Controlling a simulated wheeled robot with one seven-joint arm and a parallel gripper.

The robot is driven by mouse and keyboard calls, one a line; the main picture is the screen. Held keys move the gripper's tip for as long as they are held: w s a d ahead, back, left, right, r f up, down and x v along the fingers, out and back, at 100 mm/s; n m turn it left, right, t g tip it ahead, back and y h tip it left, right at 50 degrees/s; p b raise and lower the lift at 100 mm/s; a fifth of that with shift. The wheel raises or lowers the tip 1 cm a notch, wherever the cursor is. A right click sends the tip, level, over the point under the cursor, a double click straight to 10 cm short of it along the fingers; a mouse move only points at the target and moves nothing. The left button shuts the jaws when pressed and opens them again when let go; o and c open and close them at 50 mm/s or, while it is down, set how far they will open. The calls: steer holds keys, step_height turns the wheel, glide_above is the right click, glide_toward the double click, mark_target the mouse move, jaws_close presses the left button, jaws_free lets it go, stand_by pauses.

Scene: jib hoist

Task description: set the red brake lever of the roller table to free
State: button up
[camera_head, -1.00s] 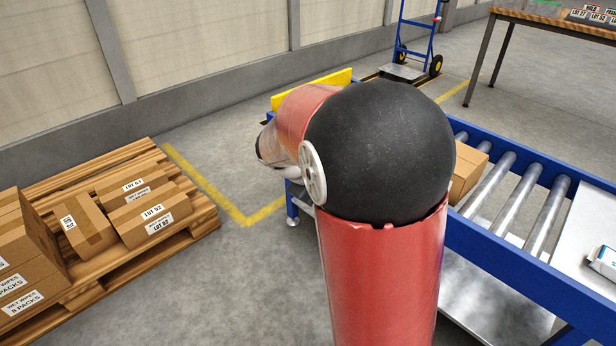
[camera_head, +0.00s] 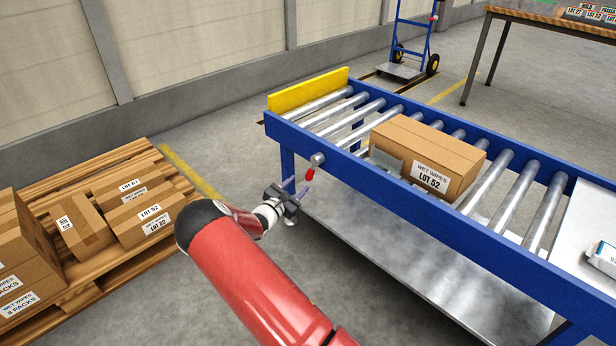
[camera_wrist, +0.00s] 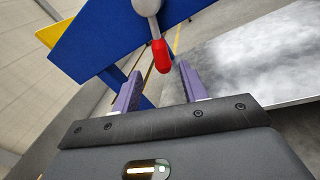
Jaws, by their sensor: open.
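The brake lever (camera_head: 310,173) has a red grip and a grey hub, and sits on the near blue side rail of the roller table (camera_head: 400,199). Its red grip hangs downward from the hub, slightly tilted in the head view. My gripper (camera_head: 291,187) is open and empty, just left of and below the lever. In the wrist view the red grip (camera_wrist: 162,57) shows beyond the two purple fingertips (camera_wrist: 158,78), roughly between them in the picture. I cannot tell whether a finger touches it.
A carton marked LOT 52 (camera_head: 428,154) rests on the rollers, right of the lever. A yellow end stop (camera_head: 308,91) closes the table's far left end. A wooden pallet (camera_head: 186,188) with cartons stands at left. A lower metal shelf (camera_head: 430,258) runs under the rollers.

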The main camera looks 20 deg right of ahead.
mark_target(309, 175)
steer(key=x, duration=0.7)
steer(key=shift+s, duration=0.1)
jaws_close()
